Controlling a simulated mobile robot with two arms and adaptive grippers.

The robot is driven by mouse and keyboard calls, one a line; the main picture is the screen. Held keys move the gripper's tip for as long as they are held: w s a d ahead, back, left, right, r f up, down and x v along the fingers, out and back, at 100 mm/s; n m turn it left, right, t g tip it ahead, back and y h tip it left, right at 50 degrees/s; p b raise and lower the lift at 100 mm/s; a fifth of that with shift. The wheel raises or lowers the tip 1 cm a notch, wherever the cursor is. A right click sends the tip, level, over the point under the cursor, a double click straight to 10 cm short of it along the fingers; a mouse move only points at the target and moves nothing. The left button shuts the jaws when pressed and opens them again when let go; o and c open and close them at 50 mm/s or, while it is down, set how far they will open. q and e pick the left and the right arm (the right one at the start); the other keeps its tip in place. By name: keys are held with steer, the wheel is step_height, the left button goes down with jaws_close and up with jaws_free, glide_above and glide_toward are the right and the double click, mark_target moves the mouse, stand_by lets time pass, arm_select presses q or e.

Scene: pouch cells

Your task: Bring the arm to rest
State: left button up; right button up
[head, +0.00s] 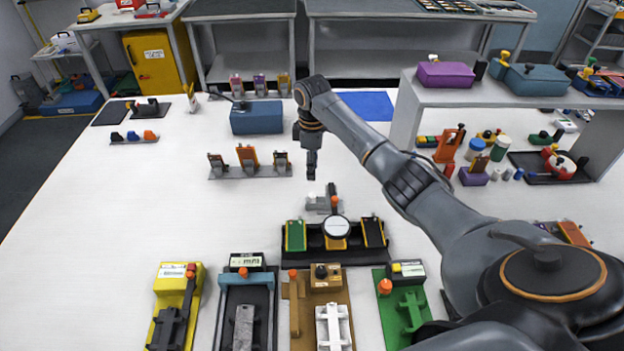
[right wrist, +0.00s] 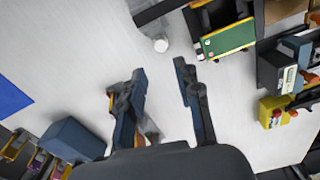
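My right arm reaches in from the right in the head view. Its gripper (head: 311,172) points down above the white table, behind a small grey block with an upright post (head: 325,202). In the right wrist view the two fingers of the gripper (right wrist: 160,72) stand apart with nothing between them. An orange and grey item shows partly behind the left finger there, mostly hidden. My left gripper and left arm are not in view.
A black stand with green and yellow plates (head: 290,256) and several fixtures, one yellow (head: 161,303), stand in front. A blue box (head: 257,118) and a grey rack (head: 250,172) stand left of the gripper. A raised shelf (head: 480,95) stands right.

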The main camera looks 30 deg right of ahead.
steer(key=shift+r, duration=0.85)
